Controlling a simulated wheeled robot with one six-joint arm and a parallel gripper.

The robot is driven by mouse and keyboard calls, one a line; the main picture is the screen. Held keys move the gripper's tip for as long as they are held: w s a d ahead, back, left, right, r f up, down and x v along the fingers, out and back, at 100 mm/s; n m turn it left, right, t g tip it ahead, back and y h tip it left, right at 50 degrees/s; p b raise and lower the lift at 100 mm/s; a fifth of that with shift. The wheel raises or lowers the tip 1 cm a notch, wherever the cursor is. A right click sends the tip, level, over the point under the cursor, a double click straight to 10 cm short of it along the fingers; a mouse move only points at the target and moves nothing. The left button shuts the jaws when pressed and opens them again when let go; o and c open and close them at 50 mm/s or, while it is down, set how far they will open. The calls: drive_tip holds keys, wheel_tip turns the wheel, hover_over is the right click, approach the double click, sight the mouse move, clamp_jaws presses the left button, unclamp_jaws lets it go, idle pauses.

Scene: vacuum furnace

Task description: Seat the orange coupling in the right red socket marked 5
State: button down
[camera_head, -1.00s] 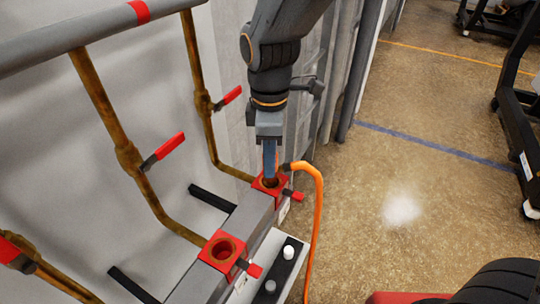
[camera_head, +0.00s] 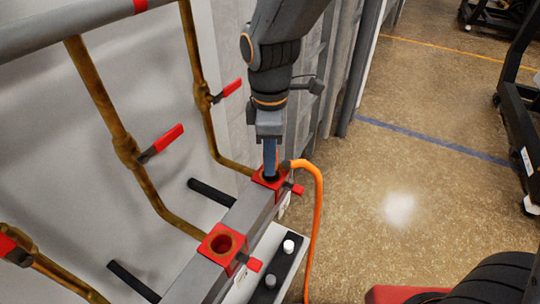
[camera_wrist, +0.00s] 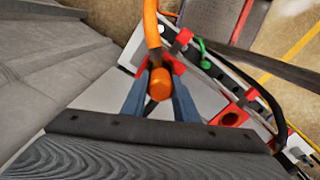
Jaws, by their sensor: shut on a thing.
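My gripper (camera_head: 270,172) is shut on the orange coupling, at the end of the orange hose. In the head view the gripper's fingers hide the coupling. The fingers point down at the far right red socket (camera_head: 284,183), which has a small red lever. In the wrist view the orange coupling (camera_wrist: 160,84) sits between the two blue-grey fingers, over a red socket (camera_wrist: 178,67) that it partly hides. I cannot tell how deep the coupling sits in the socket. The number on the label is not readable.
A nearer red socket (camera_head: 212,246) is open and empty on the same grey rail (camera_head: 245,212). Brass pipes with red-handled valves (camera_head: 163,138) rise along the wall to the left. The orange hose (camera_head: 319,205) loops down on the right.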

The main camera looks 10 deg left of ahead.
drive_tip(key=shift+f, duration=0.25)
drive_tip(key=c, duration=1.3)
unclamp_jaws()
drive_tip(key=shift+r+b, duration=0.55)
drive_tip(key=shift+r, duration=3.35)
drive_tip(key=s+d+f+m, duration=0.1)
drive_tip(key=d+f+m, duration=0.2)
drive_tip(key=d+m, duration=0.3)
drive_tip(key=d+f+m, duration=0.3)
drive_tip(key=d+m, duration=0.3)
drive_tip(key=d, duration=0.4)
drive_tip(key=s+d+f+m+t, duration=0.1)
drive_tip(key=d+f+m, duration=0.2)
drive_tip(key=d+m, duration=0.3)
drive_tip(key=shift+s+d+f+m, duration=0.3)
drive_tip(key=shift+d+m, duration=0.1)
drive_tip(key=shift+d, duration=0.75)
